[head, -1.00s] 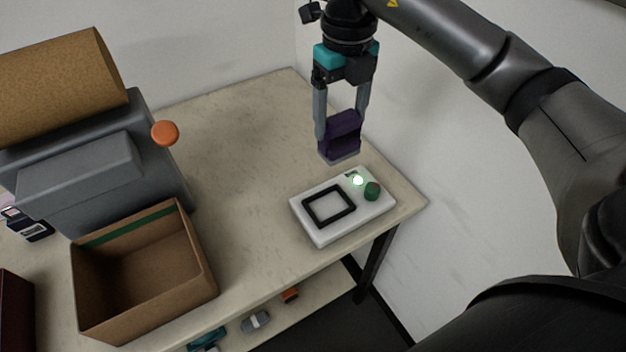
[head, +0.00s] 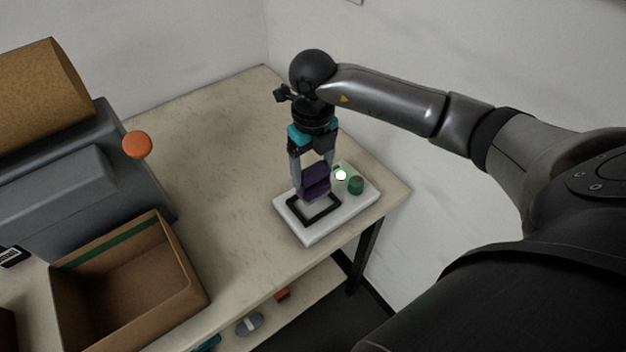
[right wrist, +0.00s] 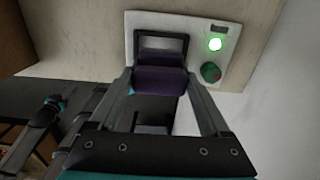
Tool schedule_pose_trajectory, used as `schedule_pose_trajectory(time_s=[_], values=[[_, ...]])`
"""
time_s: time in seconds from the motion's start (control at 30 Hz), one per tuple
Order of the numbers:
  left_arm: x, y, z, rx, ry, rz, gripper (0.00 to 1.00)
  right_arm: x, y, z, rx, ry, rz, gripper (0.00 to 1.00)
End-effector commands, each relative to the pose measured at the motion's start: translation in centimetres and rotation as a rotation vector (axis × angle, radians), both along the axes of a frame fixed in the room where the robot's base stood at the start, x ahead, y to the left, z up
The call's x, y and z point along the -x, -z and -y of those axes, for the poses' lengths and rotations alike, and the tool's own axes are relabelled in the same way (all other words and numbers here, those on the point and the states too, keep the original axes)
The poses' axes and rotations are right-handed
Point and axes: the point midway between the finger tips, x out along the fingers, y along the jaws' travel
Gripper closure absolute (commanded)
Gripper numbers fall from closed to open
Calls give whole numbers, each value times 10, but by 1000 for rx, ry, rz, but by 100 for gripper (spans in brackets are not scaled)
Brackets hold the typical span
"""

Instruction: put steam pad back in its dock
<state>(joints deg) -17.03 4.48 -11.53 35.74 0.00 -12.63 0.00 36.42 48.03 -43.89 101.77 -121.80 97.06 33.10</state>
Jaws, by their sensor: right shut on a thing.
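The steam pad (head: 313,181) is a purple block with a grey underside. My right gripper (head: 312,176) is shut on it and holds it upright over the dock. The dock is a white plate (head: 362,203) with a black square frame (head: 325,217), a lit green-white lamp (head: 341,175) and a green knob (head: 356,185). The pad hides the far part of the frame in the head view. In the right wrist view the pad (right wrist: 160,80) is between the fingers, just in front of the frame (right wrist: 162,38). I cannot tell whether they touch.
An open cardboard box (head: 188,305) stands at the table's front left. Behind it is a grey machine (head: 60,200) with an orange knob (head: 137,145) and a brown roll (head: 40,90). The table (head: 205,130) is clear between machine and dock. A lower shelf holds small items.

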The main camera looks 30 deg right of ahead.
Motion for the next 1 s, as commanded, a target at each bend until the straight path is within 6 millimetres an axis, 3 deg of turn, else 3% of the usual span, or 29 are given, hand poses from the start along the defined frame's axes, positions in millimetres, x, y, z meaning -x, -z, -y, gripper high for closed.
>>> schedule_pose_trajectory(time_s=[0.37,0.73,0.77,0.9,1.0], values=[[-1,0,0,-1,0,1,50,0,43,0,0,1,-1,97],[2,3,-1,-2,-1,-4,50,-1,48,0,1,0,2,97],[3,4,-1,-2,-1,-5,50,0,49,0,1,0,0,18],[4,3,-1,-2,-1,-6,50,0,48,0,1,0,0,2],[4,3,-2,-2,-1,-7,50,0,48,0,1,0,0,0]])
